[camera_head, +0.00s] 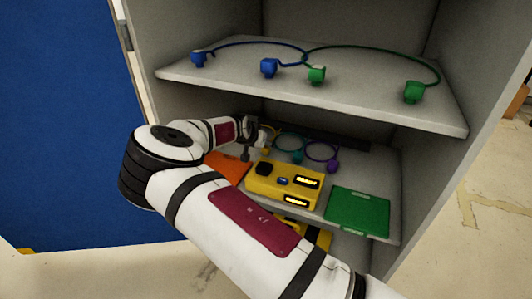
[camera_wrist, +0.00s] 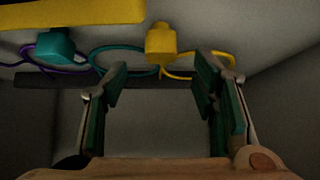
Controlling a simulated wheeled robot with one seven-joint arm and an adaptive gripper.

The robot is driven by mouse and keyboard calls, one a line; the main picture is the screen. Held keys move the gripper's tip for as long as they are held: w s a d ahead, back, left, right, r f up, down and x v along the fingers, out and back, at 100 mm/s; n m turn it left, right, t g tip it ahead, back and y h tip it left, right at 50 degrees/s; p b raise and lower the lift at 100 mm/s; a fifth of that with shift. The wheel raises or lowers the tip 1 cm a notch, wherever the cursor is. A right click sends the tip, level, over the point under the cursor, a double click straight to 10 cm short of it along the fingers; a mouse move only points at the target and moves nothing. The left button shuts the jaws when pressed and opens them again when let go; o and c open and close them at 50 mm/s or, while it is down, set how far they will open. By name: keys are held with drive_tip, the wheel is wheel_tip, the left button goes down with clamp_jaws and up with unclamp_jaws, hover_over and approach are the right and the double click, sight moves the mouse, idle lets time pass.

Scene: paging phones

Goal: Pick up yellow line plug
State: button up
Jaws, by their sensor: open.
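The yellow line plug (camera_wrist: 160,43) shows in the wrist view as a small yellow block with a yellow cord (camera_wrist: 222,60) looping to the right. My gripper (camera_wrist: 161,76) is open, its two fingers spread. The plug appears between and beyond the fingertips, with nothing seen held. In the head view my gripper (camera_head: 256,138) reaches into the middle shelf at the left, behind the yellow box.
The yellow box (camera_head: 285,184) stands between an orange pad (camera_head: 228,167) and a green pad (camera_head: 357,211). Teal (camera_head: 297,157) and purple (camera_head: 333,167) plugs lie near my gripper. The upper shelf (camera_head: 355,95), holding blue and green plugs, overhangs this space.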

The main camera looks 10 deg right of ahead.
sight(266, 150)
drive_tip(key=b+x, duration=0.2)
drive_tip(key=x, duration=0.2)
drive_tip(key=shift+w+f, duration=0.1)
drive_tip(key=shift+f, duration=0.2)
drive_tip(key=c, duration=1.3)
drive_tip(key=shift+o, duration=0.2)
drive_tip(key=shift+r, duration=0.1)
